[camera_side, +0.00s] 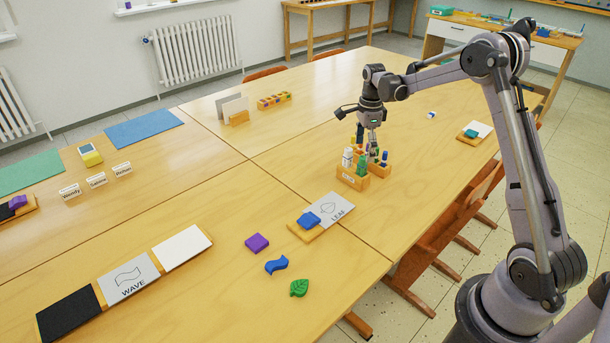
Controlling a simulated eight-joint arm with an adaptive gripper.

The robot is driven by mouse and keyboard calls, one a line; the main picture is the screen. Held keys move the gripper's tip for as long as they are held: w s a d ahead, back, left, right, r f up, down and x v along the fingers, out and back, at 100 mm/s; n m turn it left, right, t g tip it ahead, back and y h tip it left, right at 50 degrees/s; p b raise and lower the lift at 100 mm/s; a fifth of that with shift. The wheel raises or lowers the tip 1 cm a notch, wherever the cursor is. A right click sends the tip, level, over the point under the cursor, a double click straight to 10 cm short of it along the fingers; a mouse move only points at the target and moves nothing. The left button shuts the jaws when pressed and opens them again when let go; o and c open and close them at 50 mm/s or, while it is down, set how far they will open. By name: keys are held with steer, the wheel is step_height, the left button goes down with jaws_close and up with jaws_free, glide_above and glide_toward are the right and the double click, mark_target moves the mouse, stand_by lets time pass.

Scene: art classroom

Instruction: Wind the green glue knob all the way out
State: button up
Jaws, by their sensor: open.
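A green glue stick (362,168) stands upright in a small wooden holder (350,180) near the front edge of the right-hand table. A white glue stick (347,157) stands to its left in the same holder. My gripper (371,154) points down just above and behind the green stick, its fingers open. The fingers are small in the picture, and I cannot tell whether they touch or surround the green stick. The knob itself cannot be made out clearly.
A second wooden block with blue-topped sticks (384,157) stands close behind. A grey LEAF card (330,207) with a blue sponge-like block (309,219) lies in front. A purple block (257,243), blue wave (276,264) and green leaf (299,288) lie nearer.

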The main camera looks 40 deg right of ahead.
steer(key=shift+n, duration=0.9)
steer(key=shift+f, duration=1.15)
steer(key=c, duration=1.5)
steer(key=shift+c, duration=0.2)
steer(key=m, duration=0.5)
steer(key=shift+m, duration=0.3)
steer(key=m, duration=0.6)
